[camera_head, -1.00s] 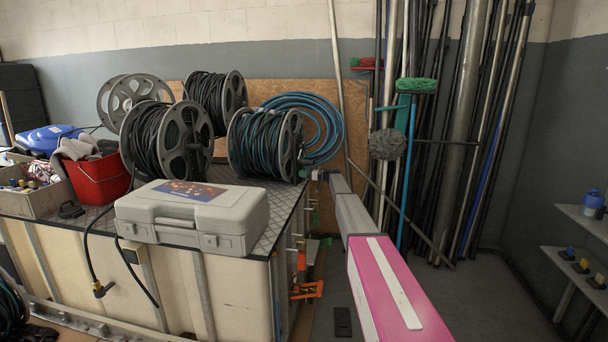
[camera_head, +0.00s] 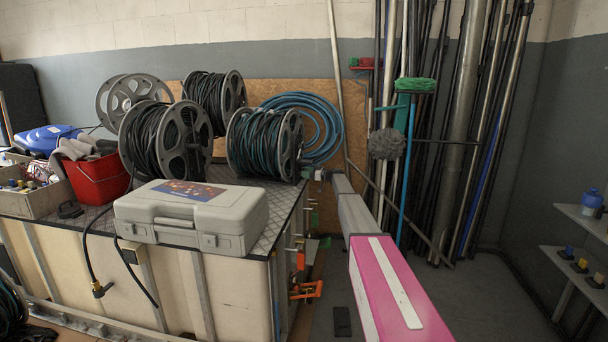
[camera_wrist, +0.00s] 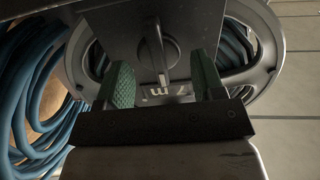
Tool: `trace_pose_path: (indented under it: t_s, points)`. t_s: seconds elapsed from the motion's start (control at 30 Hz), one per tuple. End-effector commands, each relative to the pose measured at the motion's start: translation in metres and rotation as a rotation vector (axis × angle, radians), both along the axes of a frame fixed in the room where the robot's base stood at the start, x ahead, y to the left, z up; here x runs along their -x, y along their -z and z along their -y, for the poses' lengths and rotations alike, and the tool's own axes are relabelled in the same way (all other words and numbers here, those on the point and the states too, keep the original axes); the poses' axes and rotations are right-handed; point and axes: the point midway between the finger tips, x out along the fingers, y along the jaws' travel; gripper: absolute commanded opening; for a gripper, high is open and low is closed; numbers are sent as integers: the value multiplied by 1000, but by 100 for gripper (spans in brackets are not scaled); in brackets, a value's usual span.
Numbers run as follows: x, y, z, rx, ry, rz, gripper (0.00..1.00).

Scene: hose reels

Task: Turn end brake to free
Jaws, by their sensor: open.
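The end reel (camera_head: 266,144), grey with dark green hose, stands on the right part of the bench top, with its side disc facing my arm. In the wrist view, the reel's grey side (camera_wrist: 262,62) fills the background. A dark plate with a round boss lies in front of it. A thin grey lever (camera_wrist: 161,62), apparently the brake, runs down the plate between my fingers. My gripper (camera_wrist: 165,84) is open, with a green-padded finger on each side of the lever's lower end. Contact cannot be told. In the head view, my gripper (camera_head: 318,174) is small beside the reel.
Other reels (camera_head: 165,140) stand to the left. A blue hose coil (camera_head: 318,125) hangs behind. A grey case (camera_head: 192,212) lies at the bench front, near a red bucket (camera_head: 97,180). Poles (camera_head: 465,110) lean on the wall at right. Floor right of my arm looks clear.

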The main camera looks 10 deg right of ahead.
Motion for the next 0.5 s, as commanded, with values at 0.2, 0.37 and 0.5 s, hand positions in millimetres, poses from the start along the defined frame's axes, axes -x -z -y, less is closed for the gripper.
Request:
trace_pose_path:
  t_s: [0.2, 0.37, 0.5]
  points:
    - [18, 0, 36, 1, 1, 0, 62]
    - [31, 0, 63, 1, 1, 0, 62]
    - [37, 0, 76, 1, 0, 0, 62]
